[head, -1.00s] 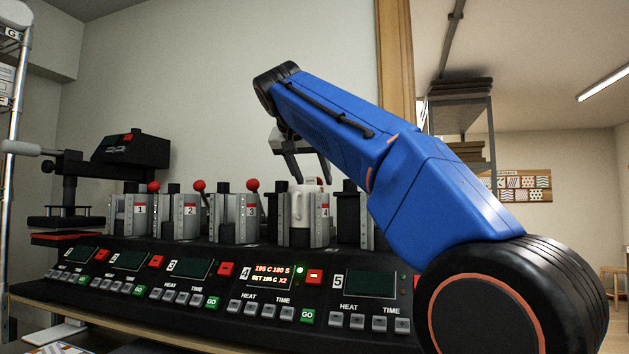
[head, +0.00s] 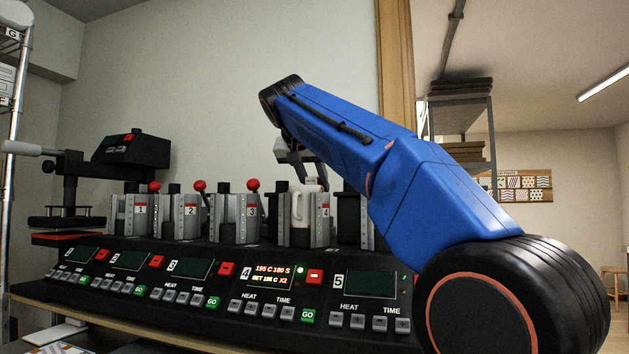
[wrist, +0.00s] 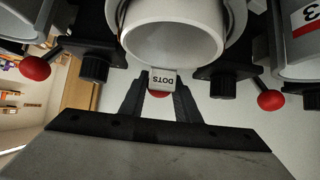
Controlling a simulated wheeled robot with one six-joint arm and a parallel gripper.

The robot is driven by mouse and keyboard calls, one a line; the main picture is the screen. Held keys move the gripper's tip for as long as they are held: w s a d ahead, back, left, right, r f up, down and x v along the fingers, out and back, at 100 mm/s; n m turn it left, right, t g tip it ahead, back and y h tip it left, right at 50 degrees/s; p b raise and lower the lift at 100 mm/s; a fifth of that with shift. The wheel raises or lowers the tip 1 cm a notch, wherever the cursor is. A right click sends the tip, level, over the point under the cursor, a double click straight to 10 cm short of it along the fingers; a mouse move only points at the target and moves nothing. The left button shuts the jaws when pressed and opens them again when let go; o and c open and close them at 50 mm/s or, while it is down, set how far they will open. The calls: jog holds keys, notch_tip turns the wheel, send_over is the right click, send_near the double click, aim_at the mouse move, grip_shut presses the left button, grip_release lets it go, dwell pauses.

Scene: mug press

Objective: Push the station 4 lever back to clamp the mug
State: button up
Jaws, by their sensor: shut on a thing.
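The white mug (head: 300,216) stands upright in the grey clamp (head: 320,230) of station 4, and its rim and open mouth show large in the wrist view (wrist: 172,38). In the head view, my gripper (head: 311,178) is just above and behind the mug; the knob is hidden there.
Stations 1, 2 and 3 stand to the left, with red lever knobs, such as station 3's knob (head: 253,184). Station 5 (head: 348,212) is close on the right, partly behind my arm. The control panel (head: 225,270) runs along the front, with station 4's display (head: 271,275) lit.

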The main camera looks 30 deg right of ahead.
jog(key=shift+w+d+r, duration=0.75)
jog(key=shift+w+d, duration=0.2)
jog(key=shift+w, duration=0.05)
jog(key=shift+w+d+r, duration=0.2)
jog(key=shift+w+d, duration=0.15)
jog(key=shift+d, duration=0.05)
jog(key=shift+w+d+r, duration=0.25)
jog(key=shift+w+d, duration=0.5)
jog(key=shift+w, duration=0.05)
jog(key=shift+d, duration=0.1)
jog(key=shift+w+d, duration=1.1)
jog(key=shift+w, duration=0.05)
jog(key=o, duration=0.7)
